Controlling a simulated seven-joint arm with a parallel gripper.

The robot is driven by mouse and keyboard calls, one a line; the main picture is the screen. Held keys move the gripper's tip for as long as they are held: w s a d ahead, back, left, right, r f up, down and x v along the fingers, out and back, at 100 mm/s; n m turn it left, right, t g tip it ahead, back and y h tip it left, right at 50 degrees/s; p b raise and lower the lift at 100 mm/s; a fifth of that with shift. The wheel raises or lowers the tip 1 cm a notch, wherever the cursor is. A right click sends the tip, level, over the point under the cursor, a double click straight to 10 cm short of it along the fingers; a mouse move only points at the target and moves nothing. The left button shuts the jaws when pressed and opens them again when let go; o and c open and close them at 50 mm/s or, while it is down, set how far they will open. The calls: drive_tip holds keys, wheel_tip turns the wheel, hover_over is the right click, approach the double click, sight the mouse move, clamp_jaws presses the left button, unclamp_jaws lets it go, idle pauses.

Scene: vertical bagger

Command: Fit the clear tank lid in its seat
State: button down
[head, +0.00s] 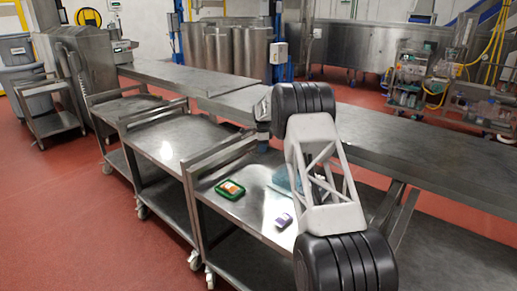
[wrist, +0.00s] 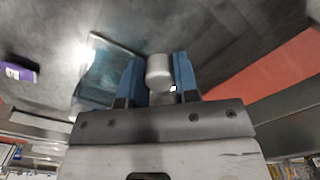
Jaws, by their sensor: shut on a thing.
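My gripper (wrist: 159,80) has blue fingers, shut on a grey cylindrical piece (wrist: 159,68) with a rounded end. I cannot tell whether this piece is the clear tank lid or part of it. In the head view my gripper (head: 264,130) hangs over the far edge of the cart, beside the long steel table. A bluish, see-through-looking pane with a pale edge (wrist: 108,72) shows left of the fingers in the wrist view. A teal patch (head: 282,178) shows on the cart, partly behind my arm. The lid's seat cannot be made out.
The steel cart (head: 235,217) carries a green tray (head: 222,194) with an orange item and a small purple item (head: 284,220), also in the wrist view (wrist: 20,73). The long steel table (head: 420,150) runs behind. Another cart (head: 175,143) stands left with a clear top.

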drive_tip(key=s+d+r, duration=0.5)
drive_tip(key=s+d, duration=0.6)
drive_tip(key=s, duration=0.2)
drive_tip(key=shift+s+d, duration=0.2)
drive_tip(key=shift+d, duration=0.05)
drive_tip(key=shift+f, duration=0.15)
drive_tip(key=shift+f, duration=3.3)
drive_tip(key=shift+f, duration=1.05)
idle(0.5)
drive_tip(key=shift+c, duration=1.9)
unclamp_jaws()
drive_tip(key=shift+r, duration=0.15)
